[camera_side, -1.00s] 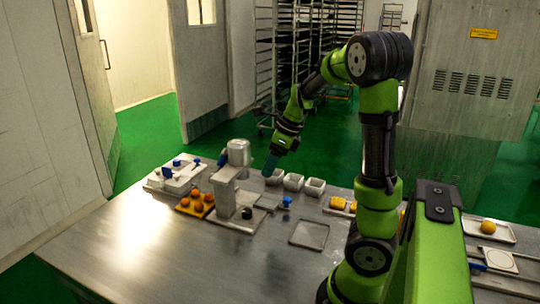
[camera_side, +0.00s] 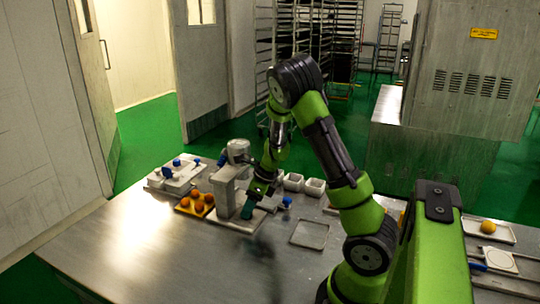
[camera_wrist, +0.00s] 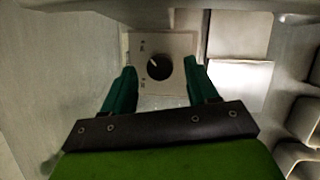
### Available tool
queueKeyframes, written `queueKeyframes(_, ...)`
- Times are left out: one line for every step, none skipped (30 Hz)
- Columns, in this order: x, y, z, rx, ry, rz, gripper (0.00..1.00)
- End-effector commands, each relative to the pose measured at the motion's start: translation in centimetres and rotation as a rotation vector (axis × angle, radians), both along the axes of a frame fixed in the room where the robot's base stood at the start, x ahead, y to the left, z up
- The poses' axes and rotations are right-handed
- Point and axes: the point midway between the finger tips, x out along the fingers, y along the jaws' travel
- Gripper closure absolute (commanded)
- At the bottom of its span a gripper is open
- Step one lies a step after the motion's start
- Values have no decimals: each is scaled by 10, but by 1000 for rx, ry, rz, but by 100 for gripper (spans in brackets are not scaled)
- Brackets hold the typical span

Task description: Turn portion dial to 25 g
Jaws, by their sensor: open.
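The portion dial (camera_wrist: 159,67) is a round black knob with a white pointer mark, set on a pale plate with small markings too blurred to read. In the wrist view its pointer aims to the upper left. My gripper (camera_wrist: 160,75) is open, with one green finger on each side of the dial plate; I cannot tell whether either touches the dial. The grey encrusting machine (camera_side: 226,192) stands on the table in the side view, with my gripper (camera_side: 247,213) low at its front right. The dial is hidden there behind my gripper.
An orange tray (camera_side: 184,209) with several orange balls lies left of the machine. White containers (camera_side: 293,182) stand behind it to the right. A blue-knobbed part (camera_side: 287,201) and a flat square tray (camera_side: 310,234) lie to the right. The front-left table (camera_side: 130,250) is clear.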

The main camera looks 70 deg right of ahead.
Motion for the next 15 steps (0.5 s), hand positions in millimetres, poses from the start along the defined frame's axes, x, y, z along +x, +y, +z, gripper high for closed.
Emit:
queueKeyframes(2, 1, -5, 1, 2, 0, 41)
queueKeyframes(3, 1, -8, 1, 2, 1, 41)
queueKeyframes(3, 1, -10, 0, 1, 1, 41)
queueKeyframes(4, 1, -11, 1, 1, 0, 41)
queueKeyframes(4, 2, -12, 0, 0, -1, 41)
queueKeyframes(5, 2, -12, 0, 0, 0, 41)
queueKeyframes(5, 2, -13, 0, 0, 0, 41)
queueKeyframes(5, 2, -13, 0, 0, 0, 41)
queueKeyframes(5, 2, -13, 0, 0, 0, 41)
queueKeyframes(5, 2, -13, 0, 0, 0, 41)
queueKeyframes(5, 2, -13, 0, 0, 1, 41)
queueKeyframes(5, 2, -13, 0, 0, 0, 41)
queueKeyframes(5, 2, -13, 0, -1, 1, 41)
queueKeyframes(5, 2, -13, 0, -1, 0, 43)
queueKeyframes(5, 2, -13, 0, -1, 0, 49)
